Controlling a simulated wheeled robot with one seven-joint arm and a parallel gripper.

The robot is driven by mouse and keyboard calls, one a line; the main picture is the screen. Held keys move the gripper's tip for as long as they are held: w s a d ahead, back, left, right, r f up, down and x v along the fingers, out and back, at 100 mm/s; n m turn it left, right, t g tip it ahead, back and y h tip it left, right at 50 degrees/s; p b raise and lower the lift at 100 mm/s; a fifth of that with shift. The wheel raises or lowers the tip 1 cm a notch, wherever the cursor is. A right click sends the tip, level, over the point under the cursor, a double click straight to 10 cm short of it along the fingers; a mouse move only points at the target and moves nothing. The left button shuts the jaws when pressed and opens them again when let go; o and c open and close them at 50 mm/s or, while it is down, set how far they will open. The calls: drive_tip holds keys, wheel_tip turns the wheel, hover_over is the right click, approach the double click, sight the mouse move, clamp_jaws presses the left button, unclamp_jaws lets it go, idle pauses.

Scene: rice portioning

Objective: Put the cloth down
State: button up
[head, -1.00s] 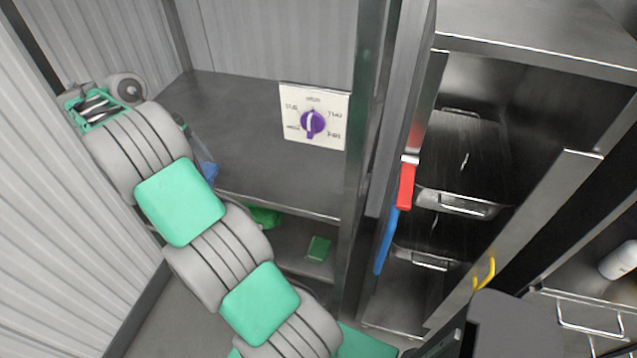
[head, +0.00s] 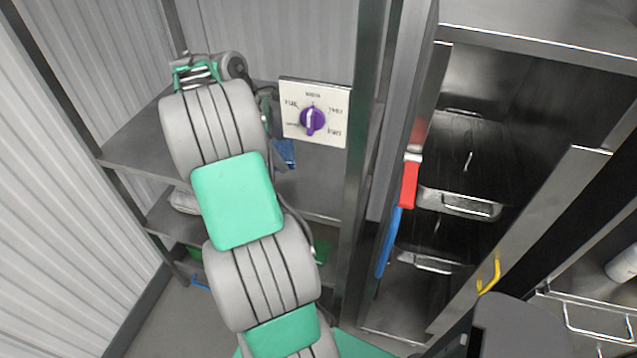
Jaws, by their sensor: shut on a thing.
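A blue cloth (head: 286,154) shows just right of my forearm, in front of the upper shelf and below the dial plate. My gripper (head: 278,136) is mostly hidden behind my grey and green arm, with only a dark part showing at the arm's right side. It is shut on the cloth, which hangs below it. I cannot tell whether the cloth touches the shelf.
A metal shelf rack (head: 135,150) stands behind my arm, its upper shelf bare at the left. A white plate with a purple dial (head: 313,120) is at its right. A metal cabinet (head: 460,150) with trays, and red and blue handles (head: 409,182), stands further right.

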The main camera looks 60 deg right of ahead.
hover_over(323, 185)
drive_tip(key=w, duration=0.1)
drive_tip(key=f, duration=0.2)
drive_tip(key=shift+w+a+f+b, duration=0.2)
drive_tip(key=shift+a+f+b, duration=0.15)
drive_tip(key=shift+a, duration=0.05)
wheel_tip(323, 185, down, 4)
drive_tip(key=shift+r, duration=0.25)
drive_tip(key=shift+s+f, duration=0.2)
drive_tip(key=shift+f, duration=0.15)
drive_tip(key=shift+f, duration=0.1)
drive_tip(key=o, duration=1.1)
drive_tip(key=shift+c, duration=0.2)
drive_tip(key=p+v, duration=0.2)
drive_tip(key=v, duration=1)
